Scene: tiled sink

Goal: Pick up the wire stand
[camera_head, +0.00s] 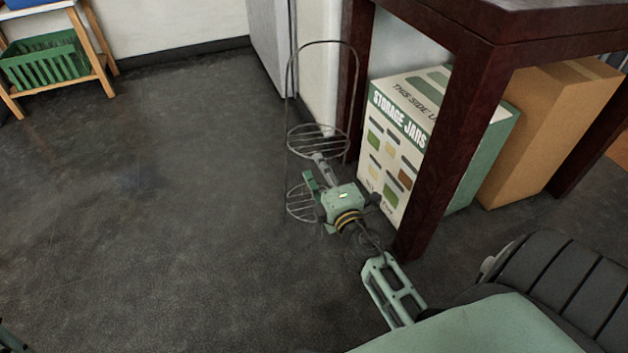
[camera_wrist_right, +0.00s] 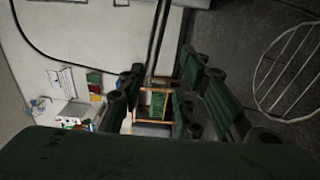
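The wire stand (camera_head: 316,137) stands upright on the dark floor in the head view, a thin grey arched frame with two round wire shelves. My right gripper (camera_head: 320,177) is at the stand, between the heights of its two shelves, and covers part of the lower shelf. In the right wrist view my right gripper (camera_wrist_right: 165,100) has its fingers apart with a gap between them. A round wire shelf (camera_wrist_right: 288,75) shows to the right of the fingers. I cannot tell whether a finger touches the wire. Only a dark sliver, perhaps of my left gripper, shows at the bottom left corner of the head view.
A dark wooden table (camera_head: 455,130) stands close on the right, with a storage jars box (camera_head: 400,130) and a cardboard box (camera_head: 550,125) under it. A white wall is behind the stand. A wooden shelf with a green basket (camera_head: 45,62) is at the far left. The left floor is clear.

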